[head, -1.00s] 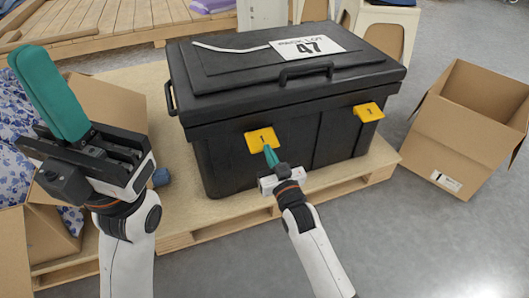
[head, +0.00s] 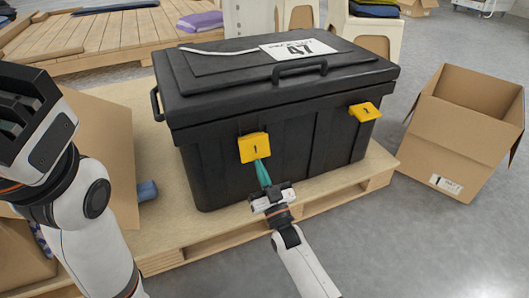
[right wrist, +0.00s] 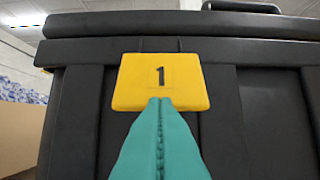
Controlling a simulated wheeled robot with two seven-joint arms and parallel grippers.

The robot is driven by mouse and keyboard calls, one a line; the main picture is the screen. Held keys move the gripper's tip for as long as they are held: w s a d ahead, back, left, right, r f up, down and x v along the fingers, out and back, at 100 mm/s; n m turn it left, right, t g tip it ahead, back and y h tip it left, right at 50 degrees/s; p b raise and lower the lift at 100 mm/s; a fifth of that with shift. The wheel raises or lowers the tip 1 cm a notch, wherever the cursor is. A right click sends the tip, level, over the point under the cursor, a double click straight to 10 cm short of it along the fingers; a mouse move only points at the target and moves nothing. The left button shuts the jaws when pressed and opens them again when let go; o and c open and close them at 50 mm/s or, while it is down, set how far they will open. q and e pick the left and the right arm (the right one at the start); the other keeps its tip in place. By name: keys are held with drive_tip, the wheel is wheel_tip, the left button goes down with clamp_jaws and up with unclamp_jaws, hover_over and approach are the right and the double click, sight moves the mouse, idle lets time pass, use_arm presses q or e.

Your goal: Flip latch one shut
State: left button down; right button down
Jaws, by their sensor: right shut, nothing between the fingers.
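A black lidded chest (head: 320,140) has two yellow latches on its front. Latch one (head: 254,148), marked 1, hangs down close to the front wall; it also shows large in the right wrist view (right wrist: 160,78). Latch two (head: 365,112) juts outward at the right. My right gripper (head: 259,164) is shut and empty, its teal fingertips at the lower edge of latch one. In the right wrist view the tips (right wrist: 160,101) overlap that edge; whether they press on it I cannot tell.
The chest stands on a wooden pallet (head: 190,232). An open cardboard box (head: 440,155) stands on the floor at the right, and another (head: 105,140) is behind my left arm. A card marked 47 (head: 299,49) lies on the lid. The floor in front is clear.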

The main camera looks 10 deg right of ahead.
drive_tip(key=shift+w+a+f+b, duration=0.25)
drive_tip(key=shift+w+f, duration=0.2)
drive_tip(key=shift+w, duration=0.15)
drive_tip(key=shift+w+a+f+b, duration=0.1)
drive_tip(key=shift+w+f+b, duration=0.15)
drive_tip(key=shift+w+f, duration=0.25)
drive_tip(key=shift+w+r, duration=0.1)
drive_tip(key=shift+w, duration=0.05)
drive_tip(key=shift+w+r, duration=0.1)
